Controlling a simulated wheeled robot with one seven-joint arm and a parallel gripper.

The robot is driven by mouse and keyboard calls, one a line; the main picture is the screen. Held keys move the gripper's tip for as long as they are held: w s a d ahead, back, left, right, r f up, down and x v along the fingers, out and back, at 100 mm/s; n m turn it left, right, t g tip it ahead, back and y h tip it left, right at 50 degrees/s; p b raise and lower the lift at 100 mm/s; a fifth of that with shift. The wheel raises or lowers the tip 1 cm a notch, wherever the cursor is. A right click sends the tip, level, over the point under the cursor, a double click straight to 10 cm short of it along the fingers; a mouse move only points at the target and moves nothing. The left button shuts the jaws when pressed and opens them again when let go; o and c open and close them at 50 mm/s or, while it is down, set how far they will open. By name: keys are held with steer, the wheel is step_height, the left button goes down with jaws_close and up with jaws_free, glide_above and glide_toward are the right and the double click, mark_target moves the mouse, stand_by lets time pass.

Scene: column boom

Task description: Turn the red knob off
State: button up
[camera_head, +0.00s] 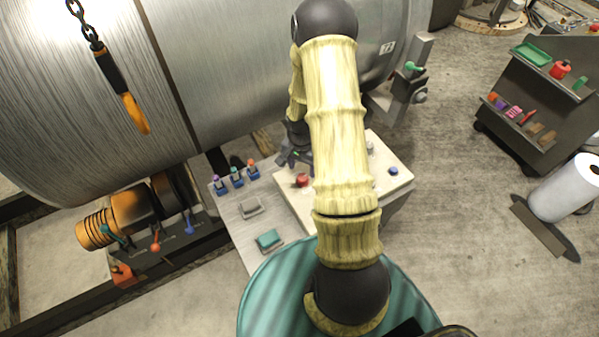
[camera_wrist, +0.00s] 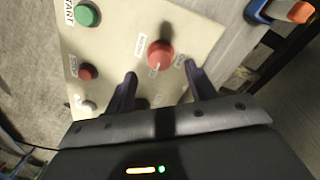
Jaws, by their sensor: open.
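The red knob (camera_wrist: 160,53) stands on a cream panel (camera_wrist: 115,40) in the wrist view, with white labels on either side. In the head view the red knob (camera_head: 302,180) shows just left of my arm. My gripper (camera_wrist: 161,72) is open, its two dark fingers apart and empty. In the wrist view the fingertips lie just below the knob, one to each side. I cannot tell the height gap or whether they touch it. In the head view my gripper (camera_head: 290,156) is partly hidden by my arm, which also covers the middle of the panel.
On the panel are a green button (camera_wrist: 87,14), a smaller red button (camera_wrist: 88,72) and a pale one (camera_wrist: 88,105). Small coloured levers (camera_head: 237,176) stand left of the panel. A large metal drum (camera_head: 240,60) lies behind, with a hanging hook (camera_head: 133,112).

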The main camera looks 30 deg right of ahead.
mark_target(302, 176)
step_height(302, 176, down, 5)
steer(key=shift+d+p, duration=0.15)
steer(key=shift+p, duration=0.5)
steer(key=shift+f, duration=0.35)
steer(key=c, duration=1)
steer(key=shift+o, duration=0.2)
